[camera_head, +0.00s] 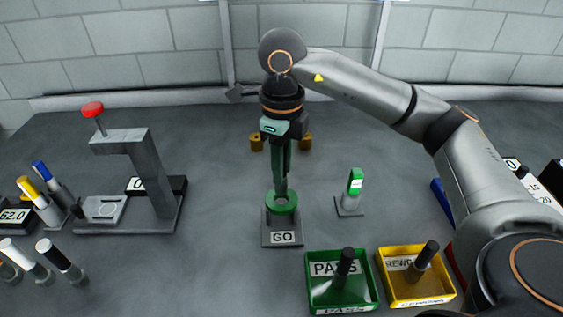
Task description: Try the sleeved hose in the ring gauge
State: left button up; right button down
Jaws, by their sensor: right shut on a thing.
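The ring gauge (282,202) is a green ring on a grey block with a GO label, at the middle of the table in the head view. My right gripper (281,185) points straight down over the ring. It is shut on a slim piece, taken as the sleeved hose, which the fingers mostly hide. The fingertips are close above the ring. I cannot tell whether the hose's lower end is inside it. My left gripper is not in view.
A green PASS tray (312,297) and a yellow REWORK tray (447,291) each hold a dark-topped piece. A grey press (150,185) with a red knob stands left. Capped pieces (62,262) stand front left. A green-topped stand (350,206) is right of the gauge.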

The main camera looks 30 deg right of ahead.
aim_at(282, 187)
jog(key=shift+f+b, duration=2.45)
jog(key=shift+f, duration=0.5)
dwell(2.2)
dwell(1.0)
